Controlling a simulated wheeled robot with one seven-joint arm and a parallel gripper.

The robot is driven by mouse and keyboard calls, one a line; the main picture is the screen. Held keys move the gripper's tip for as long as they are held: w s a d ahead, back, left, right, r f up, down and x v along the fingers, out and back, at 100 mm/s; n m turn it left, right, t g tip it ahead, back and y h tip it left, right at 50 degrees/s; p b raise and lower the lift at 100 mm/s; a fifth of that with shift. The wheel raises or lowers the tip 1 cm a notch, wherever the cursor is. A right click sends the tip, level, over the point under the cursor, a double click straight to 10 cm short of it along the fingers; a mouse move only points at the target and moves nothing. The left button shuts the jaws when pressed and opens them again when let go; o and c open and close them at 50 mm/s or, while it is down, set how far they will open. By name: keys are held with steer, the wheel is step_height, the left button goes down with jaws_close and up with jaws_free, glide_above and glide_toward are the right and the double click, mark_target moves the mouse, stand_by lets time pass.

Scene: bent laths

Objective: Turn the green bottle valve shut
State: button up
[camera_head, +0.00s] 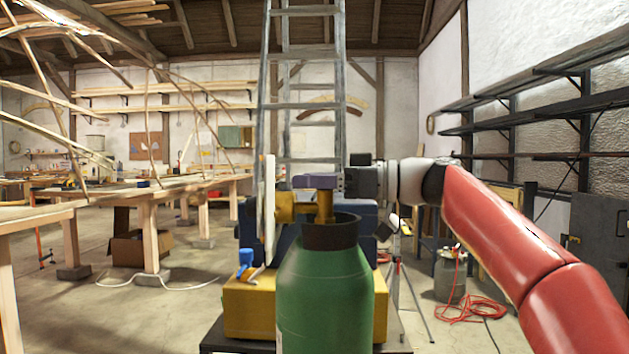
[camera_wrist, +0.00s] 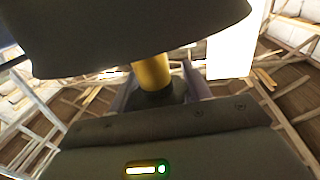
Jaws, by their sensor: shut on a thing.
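The green bottle (camera_head: 325,295) stands upright in the near middle of the head view, with a dark collar at its neck. A brass valve (camera_head: 324,208) rises from the neck, topped by a purple-grey knob (camera_head: 318,182). My gripper (camera_head: 345,182) reaches in from the right at the knob's height and is shut on the knob. In the wrist view, dark jaws fill the top and bottom, and the brass stem (camera_wrist: 152,72) shows between them. The jaws hide most of the knob there, so its turn angle cannot be told.
A yellow box (camera_head: 250,305) and a blue item (camera_head: 247,262) lie behind the bottle. A ladder (camera_head: 303,100) stands beyond. Wooden benches (camera_head: 150,205) with bent laths are at left. A red hose (camera_head: 470,308) lies on the floor at right, below dark wall shelves (camera_head: 540,105).

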steer(key=shift+f+m+t+b, duration=0.1)
steer(key=shift+m+t+b, duration=0.25)
steer(key=shift+b, duration=0.35)
steer(key=shift+w+f+m+t+h+b, duration=0.15)
steer(key=shift+m+t+h+b, duration=0.25)
steer(key=shift+t+b, duration=0.5)
steer(key=shift+m+t+h+b, duration=0.4)
steer(key=shift+m+t+b, duration=0.35)
steer(key=shift+t+b, duration=0.35)
steer(key=m+t+h+b, duration=0.2)
steer(key=t, duration=0.1)
steer(key=shift+w+d+r+m+t, duration=0.1)
steer(key=shift+w+r+m+t, duration=0.15)
steer(key=shift+m, duration=0.15)
steer(key=shift+w+d+m+t+h+b, duration=0.15)
steer(key=shift+m+t+h+b, duration=0.2)
steer(key=shift+m+t+h, duration=0.55)
steer(key=o, duration=1)
steer(key=shift+c, duration=0.2)
